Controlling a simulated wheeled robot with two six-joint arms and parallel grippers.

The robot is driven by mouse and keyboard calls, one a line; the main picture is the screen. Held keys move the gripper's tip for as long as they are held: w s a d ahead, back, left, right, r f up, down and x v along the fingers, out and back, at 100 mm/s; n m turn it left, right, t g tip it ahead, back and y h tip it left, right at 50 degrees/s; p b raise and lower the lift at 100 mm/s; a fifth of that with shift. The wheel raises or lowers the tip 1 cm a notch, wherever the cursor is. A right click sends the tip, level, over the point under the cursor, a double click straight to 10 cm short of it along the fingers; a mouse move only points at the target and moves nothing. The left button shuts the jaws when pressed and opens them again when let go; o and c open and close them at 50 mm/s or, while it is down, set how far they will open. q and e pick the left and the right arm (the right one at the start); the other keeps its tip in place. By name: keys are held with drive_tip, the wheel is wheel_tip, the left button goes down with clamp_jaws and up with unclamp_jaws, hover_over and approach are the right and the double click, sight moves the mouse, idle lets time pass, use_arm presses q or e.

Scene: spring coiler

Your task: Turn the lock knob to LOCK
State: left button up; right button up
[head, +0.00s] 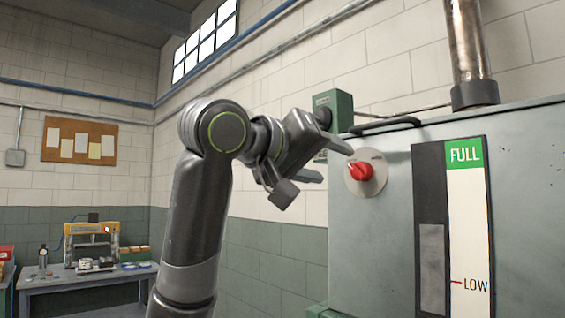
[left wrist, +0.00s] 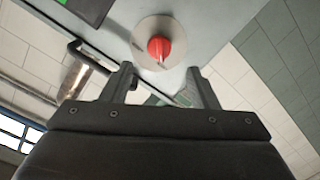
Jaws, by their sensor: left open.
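The lock knob (head: 361,171) is red and sits on a round pale plate (head: 376,183) on the front of the grey-green machine cabinet. Its pointer is tilted toward the upper left in the head view; the plate's lettering is too small to read. In the left wrist view the knob (left wrist: 159,47) shows beyond the fingertips, near the top middle. My left gripper (head: 318,162) is open and empty, left of the knob and apart from it. Its two fingers (left wrist: 164,75) point toward the knob in the left wrist view. My right gripper is not in view.
A gauge (head: 466,230) marked FULL and LOW is on the cabinet right of the knob. A black handle (head: 385,125) lies on the cabinet's top edge. A green box (head: 333,108) is on the wall behind. A workbench (head: 90,275) stands far left.

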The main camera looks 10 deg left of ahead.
use_arm(q)
drive_tip(key=b+v, duration=0.2)
drive_tip(key=v, duration=0.8)
